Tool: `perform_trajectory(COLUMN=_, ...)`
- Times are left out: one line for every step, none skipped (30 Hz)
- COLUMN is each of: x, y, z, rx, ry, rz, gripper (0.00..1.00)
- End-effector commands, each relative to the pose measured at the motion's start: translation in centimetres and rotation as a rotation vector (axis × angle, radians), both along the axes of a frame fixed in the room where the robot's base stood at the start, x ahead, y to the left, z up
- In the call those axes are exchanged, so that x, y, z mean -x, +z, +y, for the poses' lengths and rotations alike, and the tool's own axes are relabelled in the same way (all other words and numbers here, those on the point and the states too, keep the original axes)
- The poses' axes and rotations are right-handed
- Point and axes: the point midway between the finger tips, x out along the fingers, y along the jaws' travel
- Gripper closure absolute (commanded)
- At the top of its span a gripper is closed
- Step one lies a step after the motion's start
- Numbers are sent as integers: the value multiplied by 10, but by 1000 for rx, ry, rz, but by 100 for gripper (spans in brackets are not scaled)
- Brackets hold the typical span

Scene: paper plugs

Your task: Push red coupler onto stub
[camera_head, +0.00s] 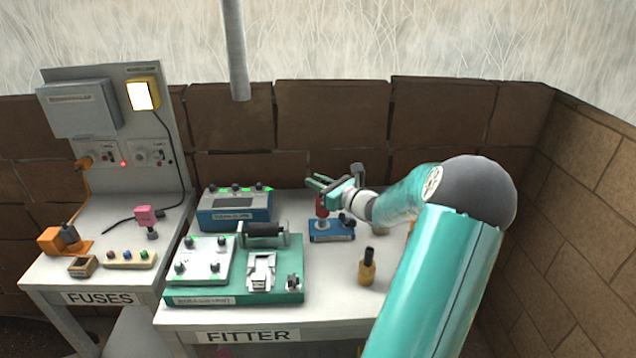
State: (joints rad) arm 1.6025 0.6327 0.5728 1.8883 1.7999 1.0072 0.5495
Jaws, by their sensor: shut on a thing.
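My gripper (318,184), with teal fingers, reaches in from the right over the back of the FITTER table. It is shut on a small red coupler (321,207), which shows just below the fingers. The coupler is over the left part of a small blue block (331,231), on or just above a pale stub (322,224) there. I cannot tell whether the coupler is seated on the stub or only touching it. A dark knob stands on the right part of the blue block. The fingers partly hide the coupler's top.
The FITTER table (340,310) also carries a blue box with green lights (234,208), a teal board with a roller (280,284) and a brass-coloured bottle (367,267). The FUSES bench (60,278) stands at the left. A grey pole (235,50) hangs above. Brick walls close the back and right.

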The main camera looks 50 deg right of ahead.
Motion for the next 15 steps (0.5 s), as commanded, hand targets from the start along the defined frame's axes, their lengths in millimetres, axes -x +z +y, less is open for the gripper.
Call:
perform_trajectory(x=0, y=0, z=0, rx=0, ry=0, rz=0, gripper=100)
perform_trajectory(x=0, y=-1, z=0, rx=0, ry=0, rz=0, gripper=100)
perform_trajectory(x=0, y=-2, z=0, rx=0, ry=1, rz=-1, gripper=100)
perform_trajectory(x=0, y=-2, z=0, rx=0, ry=1, rz=-1, gripper=100)
perform_trajectory(x=0, y=-3, z=0, rx=-1, ry=1, rz=-1, gripper=100)
perform_trajectory(x=0, y=-4, z=0, rx=-1, ry=1, rz=-1, gripper=100)
perform_trajectory(x=0, y=-4, z=0, rx=-1, ry=1, rz=-1, gripper=100)
perform_trajectory(x=0, y=-5, z=0, rx=-1, ry=1, rz=-1, gripper=100)
perform_trajectory(x=0, y=-5, z=0, rx=-1, ry=1, rz=-1, gripper=100)
perform_trajectory(x=0, y=-6, z=0, rx=-1, ry=1, rz=-1, gripper=100)
perform_trajectory(x=0, y=-7, z=0, rx=0, ry=1, rz=-1, gripper=100)
perform_trajectory(x=-1, y=-7, z=0, rx=0, ry=1, rz=-1, gripper=100)
perform_trajectory(x=-1, y=-8, z=0, rx=0, ry=1, rz=-1, gripper=100)
perform_trajectory(x=-1, y=-9, z=0, rx=0, ry=1, rz=-1, gripper=100)
perform_trajectory(x=-1, y=-10, z=0, rx=0, ry=1, rz=-1, gripper=100)
